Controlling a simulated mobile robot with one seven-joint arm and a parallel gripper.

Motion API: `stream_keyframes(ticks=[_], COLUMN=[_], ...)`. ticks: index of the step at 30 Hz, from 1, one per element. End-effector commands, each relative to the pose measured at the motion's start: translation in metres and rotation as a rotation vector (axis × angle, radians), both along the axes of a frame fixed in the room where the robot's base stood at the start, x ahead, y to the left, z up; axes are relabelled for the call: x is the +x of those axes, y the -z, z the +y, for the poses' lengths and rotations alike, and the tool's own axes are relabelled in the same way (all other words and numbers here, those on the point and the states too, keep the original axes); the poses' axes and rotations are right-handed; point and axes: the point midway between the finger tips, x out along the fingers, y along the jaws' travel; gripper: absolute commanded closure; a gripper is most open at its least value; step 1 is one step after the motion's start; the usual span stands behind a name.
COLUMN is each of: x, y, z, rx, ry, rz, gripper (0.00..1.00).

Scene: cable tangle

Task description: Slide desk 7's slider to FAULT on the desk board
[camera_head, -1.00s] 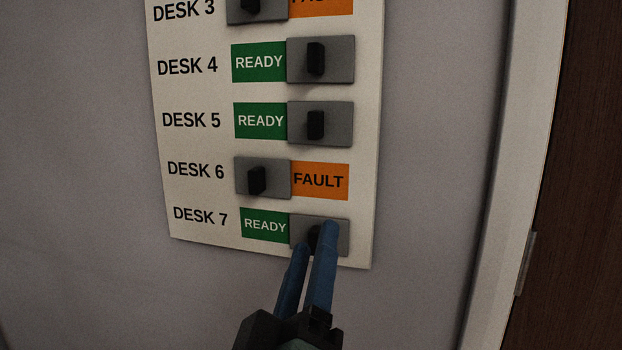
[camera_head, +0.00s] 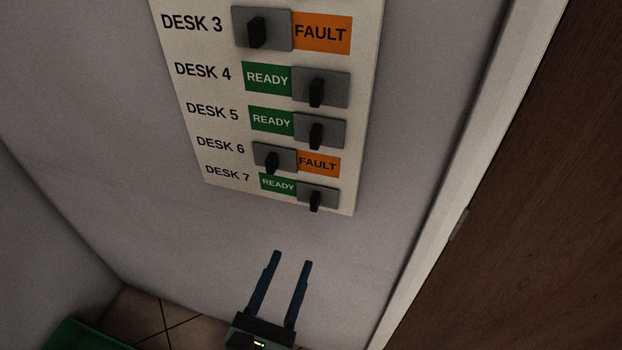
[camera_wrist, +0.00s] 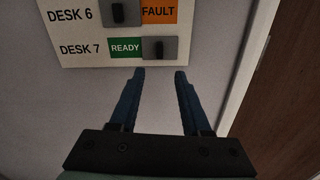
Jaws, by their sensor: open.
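The desk board (camera_head: 216,128) is a cream panel on the wall with rows for several desks. Desk 7's slider (camera_head: 317,198) is the lowest: a grey plate with a black knob, covering the right side, with a green READY label (camera_head: 278,185) showing to its left. It also shows in the wrist view (camera_wrist: 159,49). My gripper (camera_head: 291,258) has two blue fingers, spread apart and empty. In the head view it is below the board's lower edge, apart from the slider. In the wrist view the fingertips (camera_wrist: 160,71) are just under the desk 7 row.
Desk 6's slider (camera_head: 273,158), just above, sits left with FAULT (camera_head: 319,164) showing. Desk 5's slider (camera_head: 317,131) sits right with READY showing. A pale door frame (camera_head: 455,175) and brown door (camera_head: 510,190) stand to the right. The wall below the board is bare.

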Motion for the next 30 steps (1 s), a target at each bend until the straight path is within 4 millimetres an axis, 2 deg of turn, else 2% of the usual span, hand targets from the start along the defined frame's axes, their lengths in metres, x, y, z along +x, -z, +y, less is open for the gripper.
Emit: stream_keyframes(ticks=[1,4,8,11,21,25,30], x=[-0.004,-0.006,0.002,0.017,0.084,0.102,0.115], y=[-0.005,-0.003,-0.002,-0.004,-0.004,-0.003,-0.002], z=[0.001,0.001,-0.001,-0.005,-0.023,-0.028,-0.031], rx=[-0.042,-0.092,-0.104,-0.102,-0.097,-0.097,-0.097], ry=[-0.003,-0.006,-0.005,-0.004,-0.003,-0.004,-0.005], rz=[0.016,0.029,0.030,0.029,0.027,0.028,0.029], gripper=[0.53,0.53,0.53,0.53,0.53,0.53,0.53])
